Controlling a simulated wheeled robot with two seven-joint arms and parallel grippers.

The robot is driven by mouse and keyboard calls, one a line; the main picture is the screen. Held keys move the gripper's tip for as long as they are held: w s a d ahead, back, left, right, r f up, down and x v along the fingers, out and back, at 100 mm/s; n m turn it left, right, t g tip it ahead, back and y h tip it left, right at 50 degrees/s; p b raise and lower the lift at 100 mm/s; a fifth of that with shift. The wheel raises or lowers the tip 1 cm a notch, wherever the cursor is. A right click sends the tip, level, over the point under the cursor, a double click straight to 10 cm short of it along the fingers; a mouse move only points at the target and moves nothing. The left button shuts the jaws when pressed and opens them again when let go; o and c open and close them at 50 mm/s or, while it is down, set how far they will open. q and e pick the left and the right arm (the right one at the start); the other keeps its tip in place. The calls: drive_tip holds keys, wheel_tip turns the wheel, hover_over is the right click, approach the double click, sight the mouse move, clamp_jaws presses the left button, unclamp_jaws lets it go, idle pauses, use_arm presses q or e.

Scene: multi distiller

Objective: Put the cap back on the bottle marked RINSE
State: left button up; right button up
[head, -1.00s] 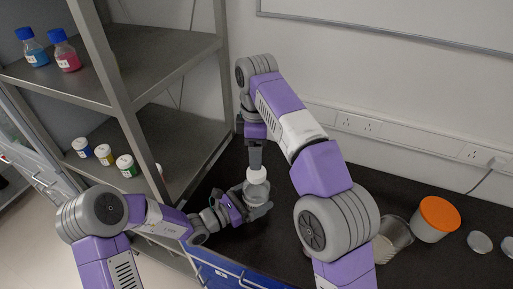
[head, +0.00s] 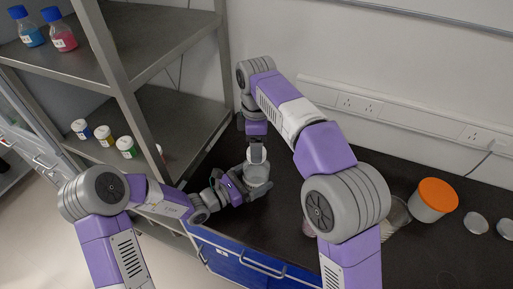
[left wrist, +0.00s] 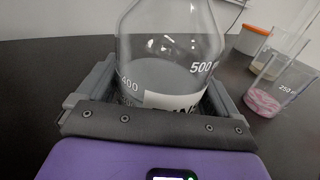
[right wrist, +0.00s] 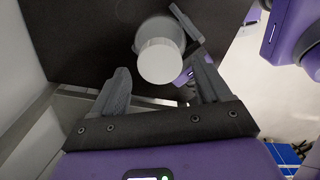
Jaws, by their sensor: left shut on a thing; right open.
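The clear glass bottle (left wrist: 170,50) stands at the counter's left part, with a partly visible label that looks like RINSE; it also shows in the head view (head: 258,178). My left gripper (head: 234,188) is shut around its body. The white cap (right wrist: 160,62) shows in the right wrist view at the bottle's top, apparently on the neck; I cannot tell if it is tightened. My right gripper (right wrist: 158,88) is open, with the cap beyond its fingertips and nothing between them. In the head view the right gripper (head: 257,153) is over the bottle, obscuring its top.
A jar with an orange lid (head: 437,196) and a glass beaker (head: 397,213) stand to the right, with two pale discs (head: 475,222) further right. A beaker with pink residue (left wrist: 268,98) shows in the left wrist view. Metal shelves (head: 170,115) at left hold several bottles.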

sight(256, 171)
drive_tip(key=shift+f, duration=1.35)
drive_tip(key=c, duration=1.1)
drive_tip(key=m, duration=0.4)
drive_tip(key=shift+m, duration=0.3)
drive_tip(key=m, duration=0.7)
drive_tip(key=shift+m, duration=0.3)
drive_tip(key=m, duration=0.5)
drive_tip(key=shift+m, duration=0.4)
drive_tip(key=o, duration=1.3)
drive_tip(key=shift+c, duration=0.2)
